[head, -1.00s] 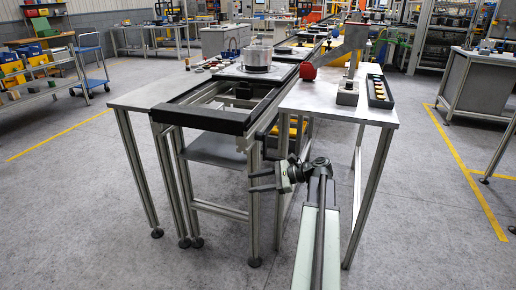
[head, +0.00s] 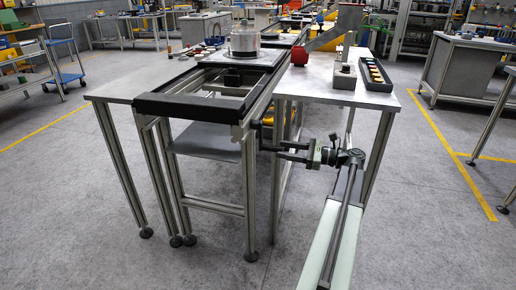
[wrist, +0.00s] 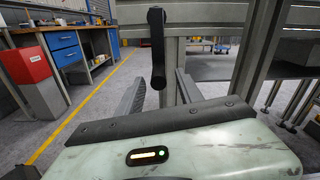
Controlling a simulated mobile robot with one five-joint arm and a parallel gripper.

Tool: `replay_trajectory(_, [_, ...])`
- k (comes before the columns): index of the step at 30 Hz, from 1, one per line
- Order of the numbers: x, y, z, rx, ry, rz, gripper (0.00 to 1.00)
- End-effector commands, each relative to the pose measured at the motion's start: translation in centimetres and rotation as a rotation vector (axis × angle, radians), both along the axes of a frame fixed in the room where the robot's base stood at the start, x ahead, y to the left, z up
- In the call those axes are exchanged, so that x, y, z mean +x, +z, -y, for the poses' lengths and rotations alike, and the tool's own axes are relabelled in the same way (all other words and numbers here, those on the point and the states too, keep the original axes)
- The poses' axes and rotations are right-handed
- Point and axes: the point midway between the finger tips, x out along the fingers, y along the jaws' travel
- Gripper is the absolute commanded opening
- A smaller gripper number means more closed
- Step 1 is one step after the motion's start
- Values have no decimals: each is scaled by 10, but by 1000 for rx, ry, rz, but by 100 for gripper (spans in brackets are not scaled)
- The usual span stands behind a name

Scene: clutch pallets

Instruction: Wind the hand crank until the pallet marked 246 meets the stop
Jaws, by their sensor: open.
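The conveyor (head: 243,105) runs away from me between two metal tables. A pallet (head: 237,62) carrying a round metal housing (head: 245,43) sits on it; no number is readable. The black hand crank (wrist: 157,48) hangs from the conveyor frame in the wrist view, its arm pointing down. My gripper (head: 284,151) is open beside the conveyor's right front leg. In the wrist view its two fingers (wrist: 160,92) stand either side of the crank's lower end; I cannot tell whether they touch it. Which part is the stop is unclear.
The right table (head: 345,93) holds a slanted arm with a red end (head: 299,55) and a dark tray (head: 376,75) of parts. The left table (head: 130,88) is mostly bare. Metal legs stand close to my gripper. The floor in front is clear.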

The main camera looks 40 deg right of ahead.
Motion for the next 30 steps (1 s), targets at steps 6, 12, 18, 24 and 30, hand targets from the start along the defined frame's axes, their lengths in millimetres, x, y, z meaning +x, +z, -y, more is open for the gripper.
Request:
replay_trajectory(6, [26,1,-20,0,17,0,43])
replay_trajectory(12, [62,1,-43,-1,25,0,43])
replay_trajectory(18, [79,0,-54,-1,27,0,43])
replay_trajectory(24, [81,0,-55,-1,28,0,43])
replay_trajectory(30, [81,0,-56,-1,28,0,0])
